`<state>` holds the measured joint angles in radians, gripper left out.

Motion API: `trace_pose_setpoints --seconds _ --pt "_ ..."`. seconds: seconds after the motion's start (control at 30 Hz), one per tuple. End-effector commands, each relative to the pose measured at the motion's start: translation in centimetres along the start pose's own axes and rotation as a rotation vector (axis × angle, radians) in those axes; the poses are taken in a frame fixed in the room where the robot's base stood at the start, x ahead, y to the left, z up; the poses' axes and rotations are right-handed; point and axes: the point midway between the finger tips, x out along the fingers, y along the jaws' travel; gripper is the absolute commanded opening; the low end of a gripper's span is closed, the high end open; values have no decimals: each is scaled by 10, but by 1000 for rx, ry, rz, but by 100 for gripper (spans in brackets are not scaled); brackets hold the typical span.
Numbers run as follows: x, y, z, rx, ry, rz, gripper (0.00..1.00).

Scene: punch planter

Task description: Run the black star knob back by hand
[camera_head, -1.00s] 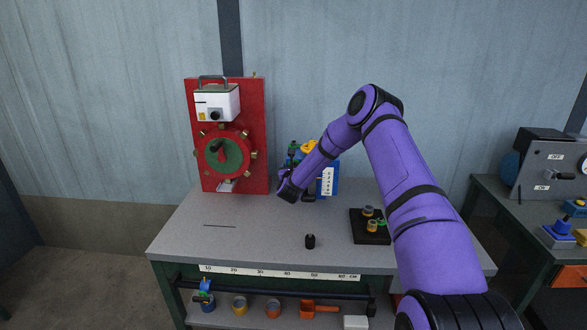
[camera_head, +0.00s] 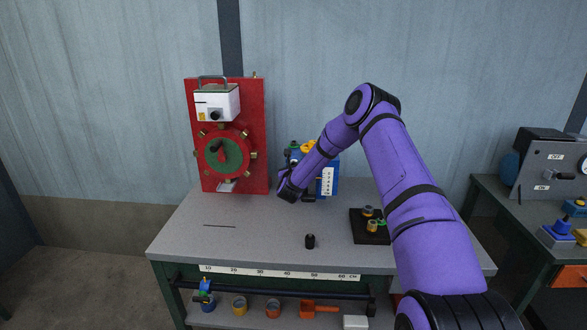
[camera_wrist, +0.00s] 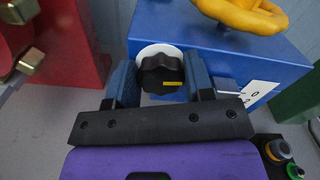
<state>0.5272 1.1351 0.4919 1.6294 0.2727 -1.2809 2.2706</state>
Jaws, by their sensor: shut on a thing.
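The black star knob (camera_wrist: 160,75) sits on the front of a blue box (camera_wrist: 225,45), against a white round collar, with a small yellow mark on its face. My gripper (camera_wrist: 160,83) has one finger on each side of the knob and is shut on it. In the head view, my gripper (camera_head: 290,190) reaches the front of the blue box (camera_head: 328,176) near the back of the bench. There my wrist hides the knob.
A red panel (camera_head: 258,135) with a round red-and-green wheel stands left of the box. A yellow handwheel (camera_wrist: 245,12) tops the box. The bench's left front is clear.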

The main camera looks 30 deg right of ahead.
Motion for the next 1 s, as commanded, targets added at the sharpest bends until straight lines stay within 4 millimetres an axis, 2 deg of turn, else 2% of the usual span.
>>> trace_pose_setpoints --seconds 1.0 --pt "-1 5 -1 -944 -2 1 24"
